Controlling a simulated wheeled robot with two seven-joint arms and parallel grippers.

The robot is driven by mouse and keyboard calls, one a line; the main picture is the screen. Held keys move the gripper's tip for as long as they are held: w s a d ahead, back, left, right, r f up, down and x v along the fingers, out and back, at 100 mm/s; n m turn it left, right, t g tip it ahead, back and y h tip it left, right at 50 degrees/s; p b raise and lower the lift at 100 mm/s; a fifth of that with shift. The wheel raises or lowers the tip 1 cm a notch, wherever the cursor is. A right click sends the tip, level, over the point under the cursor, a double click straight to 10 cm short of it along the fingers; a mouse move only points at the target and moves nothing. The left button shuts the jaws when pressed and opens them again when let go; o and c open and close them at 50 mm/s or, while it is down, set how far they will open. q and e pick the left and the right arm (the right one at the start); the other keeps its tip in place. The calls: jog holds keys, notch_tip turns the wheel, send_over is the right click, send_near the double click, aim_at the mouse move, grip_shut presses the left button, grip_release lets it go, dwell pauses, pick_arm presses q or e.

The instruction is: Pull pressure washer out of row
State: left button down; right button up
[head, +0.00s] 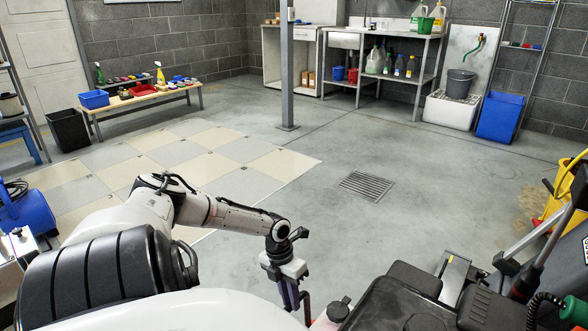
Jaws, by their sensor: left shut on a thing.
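My left arm reaches in from the left, and its gripper (292,297) points down at the bottom centre. Its dark fingers are closed on a thin dark-red bar (307,306), which looks like a handle. The fingertips and most of what the bar belongs to are cut off by the bottom edge. To the right of the gripper stands a dark machine (385,305) with black covers, also cut off below. I cannot tell whether the bar is part of it, or which machine is the pressure washer. My right gripper is not in view.
Bare concrete floor with a drain grate (367,185) lies ahead. Pale floor tiles (195,165) are at left, a metal post (288,70) behind. A yellow item (567,190) stands at far right, a blue machine (28,212) at far left. A bench and shelves line the walls.

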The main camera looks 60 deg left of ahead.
pick_arm(q)
jog(key=shift+s+f, duration=0.1)
jog(key=shift+s, duration=0.05)
jog(key=c, duration=1.6)
grip_release()
jog(key=shift+a, duration=0.1)
jog(key=shift+c, duration=0.2)
